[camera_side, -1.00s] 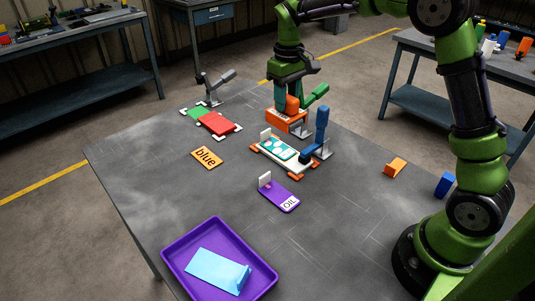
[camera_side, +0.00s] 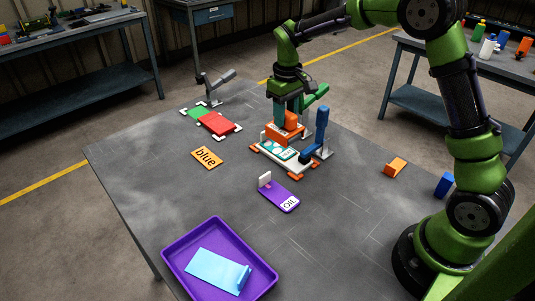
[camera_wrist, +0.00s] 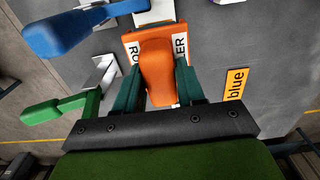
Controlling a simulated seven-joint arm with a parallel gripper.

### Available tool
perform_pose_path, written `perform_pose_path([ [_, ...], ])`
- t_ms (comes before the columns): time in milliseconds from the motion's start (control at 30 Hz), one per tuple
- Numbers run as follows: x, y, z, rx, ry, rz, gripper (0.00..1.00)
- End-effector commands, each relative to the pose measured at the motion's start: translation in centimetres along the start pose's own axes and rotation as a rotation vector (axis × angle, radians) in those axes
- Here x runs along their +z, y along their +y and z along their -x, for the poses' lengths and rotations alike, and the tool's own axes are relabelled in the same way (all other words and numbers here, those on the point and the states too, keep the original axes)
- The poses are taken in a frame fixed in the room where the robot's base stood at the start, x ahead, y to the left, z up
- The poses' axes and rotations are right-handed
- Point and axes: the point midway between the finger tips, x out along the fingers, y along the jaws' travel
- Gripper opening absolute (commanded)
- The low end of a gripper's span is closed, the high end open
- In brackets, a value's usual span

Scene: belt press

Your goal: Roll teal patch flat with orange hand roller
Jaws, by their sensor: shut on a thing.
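My gripper (camera_side: 287,111) is shut on the upright grip of the orange hand roller (camera_side: 281,134). In the wrist view my teal fingers (camera_wrist: 159,78) sit on both sides of the orange grip, and the roller's wide orange body (camera_wrist: 131,42) carries a partly covered "ROLLER" label. The teal patch (camera_side: 273,147), with pale ovals, lies on a white plate (camera_side: 294,165) with orange corner feet. The roller is at the plate's far end, right by the patch. Whether it touches the patch or hovers just above cannot be told. The roller's underside is hidden.
A blue-handled clamp (camera_side: 318,134) stands close at the plate's right; a green-handled clamp (camera_side: 316,97) stands behind. A purple OIL piece (camera_side: 279,195), a "blue" card (camera_side: 207,158), red plate (camera_side: 219,123) and purple tray (camera_side: 172,254) lie around. The table's front middle is clear.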

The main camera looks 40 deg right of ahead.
Motion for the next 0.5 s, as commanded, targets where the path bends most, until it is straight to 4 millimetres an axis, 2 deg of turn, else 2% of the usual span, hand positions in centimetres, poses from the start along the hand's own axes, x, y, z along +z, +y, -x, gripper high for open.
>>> perform_pose_path([
  [500,-0.04,0.00,-0.37,0.000,0.001,0.000,0.10],
])
